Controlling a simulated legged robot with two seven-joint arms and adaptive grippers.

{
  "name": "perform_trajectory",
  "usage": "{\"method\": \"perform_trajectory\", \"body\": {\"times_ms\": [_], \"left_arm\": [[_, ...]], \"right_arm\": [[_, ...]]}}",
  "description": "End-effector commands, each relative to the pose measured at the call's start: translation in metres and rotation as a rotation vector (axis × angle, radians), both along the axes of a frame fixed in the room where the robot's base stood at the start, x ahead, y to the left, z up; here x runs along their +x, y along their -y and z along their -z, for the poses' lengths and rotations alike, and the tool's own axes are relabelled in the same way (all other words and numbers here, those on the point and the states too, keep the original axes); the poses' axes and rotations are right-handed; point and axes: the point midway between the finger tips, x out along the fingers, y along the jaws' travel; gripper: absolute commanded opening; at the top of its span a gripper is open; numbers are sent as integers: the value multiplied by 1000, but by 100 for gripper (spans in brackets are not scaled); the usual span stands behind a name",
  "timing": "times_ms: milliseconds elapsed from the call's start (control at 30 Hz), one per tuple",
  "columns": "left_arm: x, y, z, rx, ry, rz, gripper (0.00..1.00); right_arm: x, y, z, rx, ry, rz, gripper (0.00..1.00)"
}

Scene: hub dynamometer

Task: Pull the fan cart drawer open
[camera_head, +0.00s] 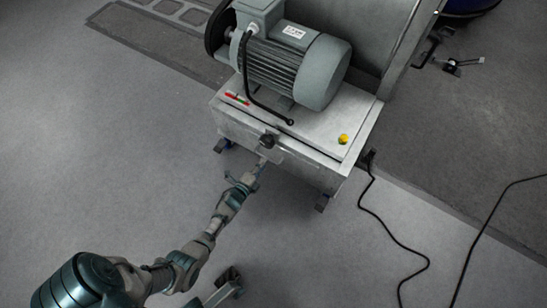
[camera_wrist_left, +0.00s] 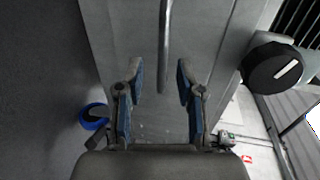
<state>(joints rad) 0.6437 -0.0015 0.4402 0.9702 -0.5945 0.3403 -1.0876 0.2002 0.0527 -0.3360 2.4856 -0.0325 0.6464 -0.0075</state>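The fan cart (camera_head: 300,120) is a pale metal cabinet with a grey motor on top. Its drawer front (camera_wrist_left: 205,40) fills much of the left wrist view, with a slim metal handle bar (camera_wrist_left: 165,40) running down from the top edge. My left gripper (camera_head: 258,168) is at the cart's near face in the head view. In the left wrist view my left gripper (camera_wrist_left: 159,72) is open, with one fingertip on each side of the bar's lower end; no contact is visible. The drawer looks shut.
A black knob (camera_head: 268,141) sticks out of the cart above my left gripper; it also shows in the left wrist view (camera_wrist_left: 273,68). A yellow button (camera_head: 343,139) sits on the top. Black cables (camera_head: 395,238) lie on the floor to the right. The floor before the cart is mostly clear.

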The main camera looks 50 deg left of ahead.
Motion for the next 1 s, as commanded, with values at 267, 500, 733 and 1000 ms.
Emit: {"method": "perform_trajectory", "body": {"times_ms": [267, 500, 733, 1000], "left_arm": [[37, -8, 11, 4, -3, 1, 37], [45, -10, 8, 2, 1, 0, 37], [45, -10, 8, 1, 2, 0, 15], [44, -10, 9, 2, -1, -1, 0]], "right_arm": [[4, 1, 1, 4, 52, -2, 40], [4, -1, -3, 1, 67, -1, 40], [8, -1, -1, 1, 61, -1, 40], [7, -1, -2, 2, 62, -1, 40]]}}
